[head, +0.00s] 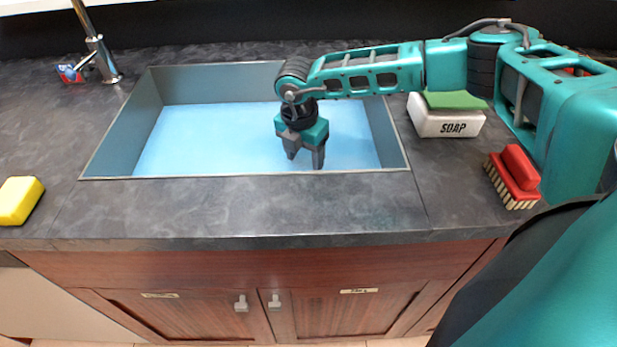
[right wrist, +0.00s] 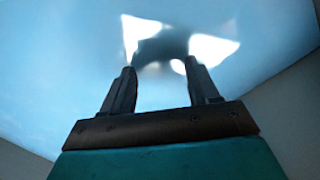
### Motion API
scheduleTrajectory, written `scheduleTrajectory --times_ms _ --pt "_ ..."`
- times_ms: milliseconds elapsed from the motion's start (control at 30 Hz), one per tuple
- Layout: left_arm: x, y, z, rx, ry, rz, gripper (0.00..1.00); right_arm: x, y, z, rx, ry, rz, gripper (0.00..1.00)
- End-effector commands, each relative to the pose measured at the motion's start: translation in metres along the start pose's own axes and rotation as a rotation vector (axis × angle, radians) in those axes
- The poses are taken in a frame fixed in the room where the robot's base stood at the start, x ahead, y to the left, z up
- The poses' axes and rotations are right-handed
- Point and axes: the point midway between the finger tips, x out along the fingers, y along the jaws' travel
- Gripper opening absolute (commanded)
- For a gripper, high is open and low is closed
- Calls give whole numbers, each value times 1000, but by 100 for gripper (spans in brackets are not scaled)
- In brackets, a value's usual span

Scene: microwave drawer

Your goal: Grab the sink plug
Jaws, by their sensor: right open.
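My right gripper (head: 305,160) points down into the sink (head: 130,130), over the blue water at its right half. Its two fingers are apart with nothing visible between them. In the right wrist view the open fingers (right wrist: 163,85) point at the pale blue water. A blurred dark shape with bright white patches around it shows on the water beyond the fingertips; I cannot tell if it is a reflection or something below. The sink plug cannot be made out in either view. My left gripper is not in view.
A faucet (head: 100,60) stands at the back left. A yellow sponge (head: 20,200) lies on the left counter. A white soap holder (head: 445,122) with a green pad and a red brush (head: 515,175) sit on the right. The front counter (head: 240,205) is clear.

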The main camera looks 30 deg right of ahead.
Motion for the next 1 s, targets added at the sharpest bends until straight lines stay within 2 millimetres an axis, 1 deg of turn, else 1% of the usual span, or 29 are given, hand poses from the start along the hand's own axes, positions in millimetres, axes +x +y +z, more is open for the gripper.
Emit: scheduleTrajectory --times_ms 200,300,567,667,1000 --pt "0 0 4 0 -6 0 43 34 -4 2 1 0 -3 60" --pt "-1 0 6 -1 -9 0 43 44 -4 2 1 0 -4 60" --pt "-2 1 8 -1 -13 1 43 46 -4 2 0 0 -1 60" --pt "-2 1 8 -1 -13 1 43 46 -4 2 0 0 -2 53" --pt "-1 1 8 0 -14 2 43 46 -4 2 1 0 -2 20"
